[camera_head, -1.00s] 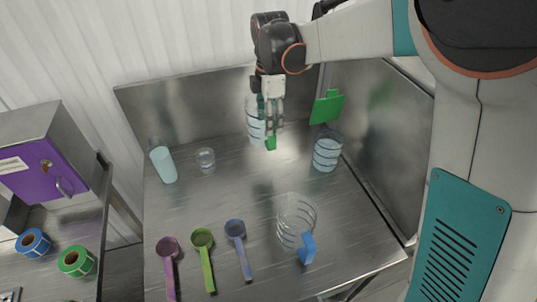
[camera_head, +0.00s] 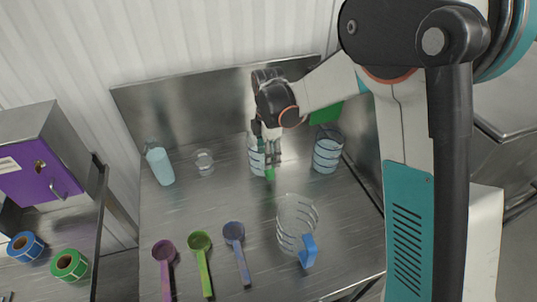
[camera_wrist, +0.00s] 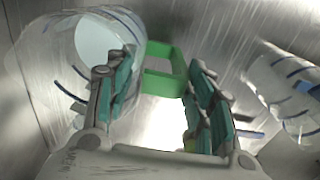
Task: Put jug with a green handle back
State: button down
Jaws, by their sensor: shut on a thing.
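The clear jug with a green handle (camera_head: 257,158) stands upright at the back of the metal table in the head view, partly hidden by my gripper. My gripper (camera_head: 270,160) points down at the jug's near side and is shut on the green handle. In the wrist view the green handle (camera_wrist: 165,72) shows between and beyond the fingers of my gripper (camera_wrist: 160,105). The jug's clear body (camera_wrist: 88,62) lies to the left there. I cannot tell whether its base touches the table.
A clear jug (camera_head: 327,152) stands to the right and a blue-handled jug (camera_head: 292,225) in front. A small glass (camera_head: 204,160) and pale blue bottle (camera_head: 160,166) stand left. Purple (camera_head: 164,255), green (camera_head: 202,252) and blue (camera_head: 236,240) scoops lie at the front left. The middle table is clear.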

jog(key=shift+f, duration=0.15)
jog(key=c, duration=0.7)
grip_release()
jog(key=shift+c, duration=0.2)
jog(key=shift+r, duration=0.2)
notch_tip(320, 180, up, 12)
jog(key=p, duration=0.2)
